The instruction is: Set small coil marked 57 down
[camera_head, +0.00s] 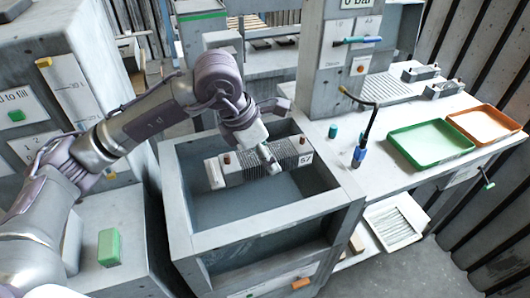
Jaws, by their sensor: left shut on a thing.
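My right gripper is not in view.
A grey bench (370,188) on the right carries a green tray (432,142), an orange tray (486,124) and a blue-tipped hose (359,156). A grey column (312,70) stands behind the tank. A green block (109,247) is on the left cabinet.

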